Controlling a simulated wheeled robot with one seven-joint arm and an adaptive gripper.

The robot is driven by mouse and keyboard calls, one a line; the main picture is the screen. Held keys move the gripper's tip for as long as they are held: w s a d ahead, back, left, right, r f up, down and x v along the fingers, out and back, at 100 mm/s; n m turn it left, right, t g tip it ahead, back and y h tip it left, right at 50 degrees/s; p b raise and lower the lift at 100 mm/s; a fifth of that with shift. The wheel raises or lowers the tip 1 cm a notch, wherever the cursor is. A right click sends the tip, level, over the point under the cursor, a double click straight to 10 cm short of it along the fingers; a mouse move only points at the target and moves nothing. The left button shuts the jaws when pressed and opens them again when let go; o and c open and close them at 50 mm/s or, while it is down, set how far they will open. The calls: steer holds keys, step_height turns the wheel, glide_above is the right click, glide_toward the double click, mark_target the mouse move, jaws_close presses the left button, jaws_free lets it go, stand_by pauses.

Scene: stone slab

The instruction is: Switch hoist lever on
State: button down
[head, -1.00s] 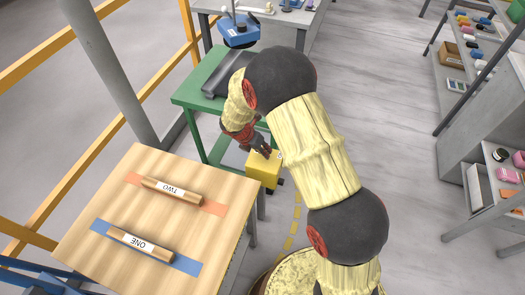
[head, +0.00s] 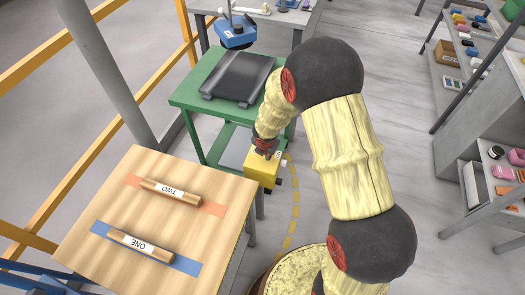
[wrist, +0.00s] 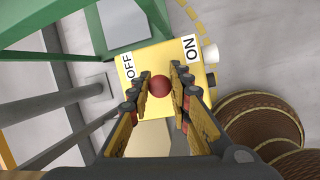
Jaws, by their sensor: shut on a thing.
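The yellow hoist switch box (head: 259,172) stands beside the green table, beyond the wooden table's right corner. In the wrist view its top face (wrist: 176,52) carries an OFF label (wrist: 127,66) at left and an ON label (wrist: 190,49) at right. The lever's round red knob (wrist: 159,86) sits between the two labels. My gripper (wrist: 161,80) is shut on the knob, one finger on each side. The lever's shaft is hidden below the knob. In the head view my gripper (head: 265,154) is at the box's top, and the knob is hidden.
Shelves (head: 462,105) stand at right; the floor between is clear.

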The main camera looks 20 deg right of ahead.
steer(key=d+t+y+b, duration=0.1)
steer(key=s+d+t+y+b, duration=0.1)
steer(key=y, duration=0.1)
steer(key=shift+f+m+t, duration=0.15)
steer(key=shift+m+t, duration=0.15)
steer(key=shift+m, duration=0.1)
steer(key=shift+s+d+f+t+y+b, duration=0.1)
steer(key=shift+s+d+t+y+b, duration=0.05)
steer(key=shift+t+y+b, duration=0.3)
steer(key=shift+s+d+f+t+y+b, duration=0.15)
steer(key=shift+t+y+b, duration=0.2)
steer(key=shift+y, duration=0.2)
steer(key=shift+r+m, duration=0.15)
steer(key=shift+m, duration=0.15)
steer(key=shift+t+y, duration=0.3)
steer(key=c, duration=1.6)
jaws_free()
steer(key=shift+s+b, duration=0.1)
steer(key=shift+b, duration=0.2)
steer(key=shift+c, duration=0.2)
